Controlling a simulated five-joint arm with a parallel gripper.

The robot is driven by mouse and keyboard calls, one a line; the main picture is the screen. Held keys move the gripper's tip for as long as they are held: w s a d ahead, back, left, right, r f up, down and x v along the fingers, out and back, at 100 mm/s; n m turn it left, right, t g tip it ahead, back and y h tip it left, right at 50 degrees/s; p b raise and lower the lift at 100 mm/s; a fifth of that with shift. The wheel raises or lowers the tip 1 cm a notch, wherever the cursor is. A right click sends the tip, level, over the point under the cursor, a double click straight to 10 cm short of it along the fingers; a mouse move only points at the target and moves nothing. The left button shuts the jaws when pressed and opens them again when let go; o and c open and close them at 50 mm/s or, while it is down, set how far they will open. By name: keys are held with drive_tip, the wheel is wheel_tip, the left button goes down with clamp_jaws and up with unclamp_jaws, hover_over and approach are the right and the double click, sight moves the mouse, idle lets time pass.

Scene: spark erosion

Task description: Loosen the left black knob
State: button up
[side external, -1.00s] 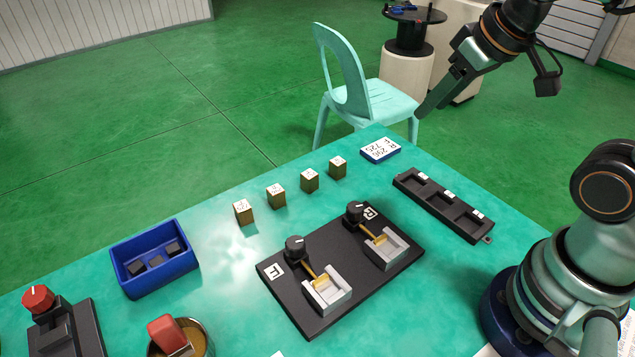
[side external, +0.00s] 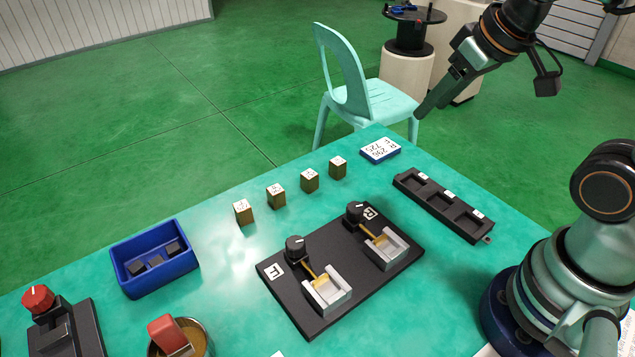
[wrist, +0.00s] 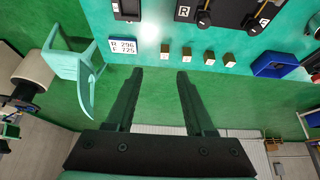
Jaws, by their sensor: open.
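The right black knob (side external: 355,210) has the same fittings by label R. In the wrist view the left knob (wrist: 255,30) is at the upper right and the right knob (wrist: 204,19) is left of it. My gripper (wrist: 160,72) is open and empty. In the side view my gripper (side external: 421,112) is raised near the chair, far from both knobs.
Several small brass blocks (side external: 276,198) stand in a row behind the plate. A blue bin (side external: 122,273), a red-knobbed device (side external: 38,300) and a round cup (side external: 207,345) are at the left. A black slotted tray (side external: 431,205) and a labelled blue block (side external: 380,151) are at the right.

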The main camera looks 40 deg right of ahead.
drive_tip(key=shift+o, duration=0.6)
drive_tip(key=shift+a, duration=0.1)
drive_tip(key=m+g, duration=0.6)
drive_tip(key=m, duration=0.3)
hover_over(356, 206)
wheel_tip(356, 206, down, 9)
wheel_tip(356, 206, down, 11)
drive_tip(key=shift+f, duration=0.1)
clamp_jaws()
